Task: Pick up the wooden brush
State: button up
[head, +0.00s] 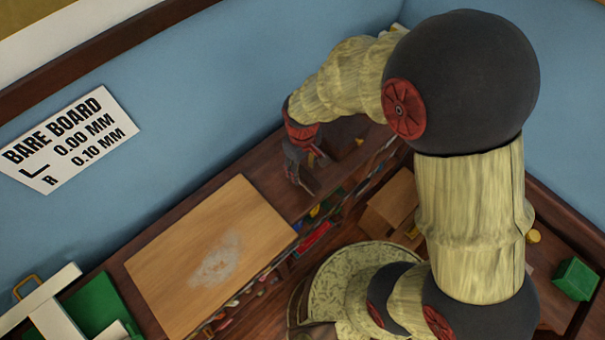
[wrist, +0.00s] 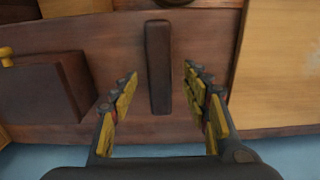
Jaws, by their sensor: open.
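The wooden brush looks like a long dark brown bar (wrist: 158,67) in the wrist view. It lies on the brown wooden surface (wrist: 120,130), its length running up and down the picture. I cannot make out bristles. My gripper (wrist: 161,72) is open, with one finger on each side of the bar and visible gaps between. The fingers reach roughly to the bar's middle, and they hold nothing. In the head view my gripper (head: 303,182) points down over the shelf top, beside the blue wall. I cannot make out the brush clearly there.
A pale wooden board (head: 208,255) with a whitish smudge lies on the shelf top; it also shows at right in the wrist view (wrist: 285,65). A dark wooden box (wrist: 38,90) stands at left there. The blue wall (head: 225,100) is close. A green block (head: 575,278) sits at far right.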

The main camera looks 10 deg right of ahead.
jog(key=shift+f, duration=1.4)
jog(key=shift+c, duration=1.4)
grip_shut()
